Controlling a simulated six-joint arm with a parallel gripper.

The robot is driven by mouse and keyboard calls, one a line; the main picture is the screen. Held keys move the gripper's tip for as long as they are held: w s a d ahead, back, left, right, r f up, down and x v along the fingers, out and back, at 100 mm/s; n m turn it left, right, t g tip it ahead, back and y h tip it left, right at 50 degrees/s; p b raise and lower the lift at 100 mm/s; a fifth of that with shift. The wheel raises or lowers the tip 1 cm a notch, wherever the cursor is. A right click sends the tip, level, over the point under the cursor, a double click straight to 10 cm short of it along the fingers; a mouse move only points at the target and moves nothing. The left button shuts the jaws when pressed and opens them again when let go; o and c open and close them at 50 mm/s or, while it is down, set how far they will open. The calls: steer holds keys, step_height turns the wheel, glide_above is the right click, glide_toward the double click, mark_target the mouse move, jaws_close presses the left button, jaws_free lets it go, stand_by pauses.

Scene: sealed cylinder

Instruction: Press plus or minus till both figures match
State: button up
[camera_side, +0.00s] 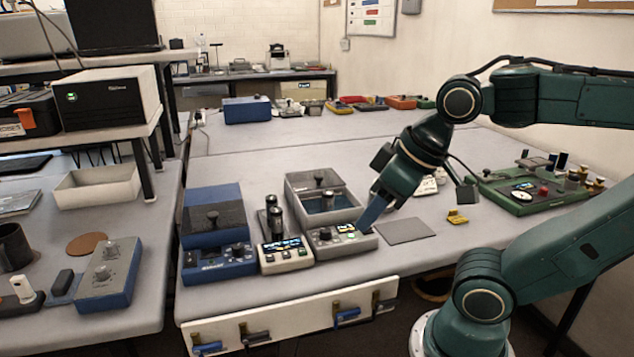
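A grey control box (326,250) with buttons and a small lit display stands near the front edge of the table. My gripper (366,226) points down at this box's right end, its blue fingertips at or just above the top. The fingers show as one blue shape, so I cannot tell whether they are open or shut, or whether they touch a button. A cream box (287,266) with a lit display and two upright black cylinders stands to the left. The figures and the plus and minus marks are too small to read.
A blue unit (219,272) stands left of the cream box. An open grey tray (347,214) lies behind the control box. A flat grey plate (404,231) and a small yellow piece (457,217) lie to the right. A green board (520,207) with parts is farther right.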

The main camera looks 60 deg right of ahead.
jaws_close()
stand_by(1.8)
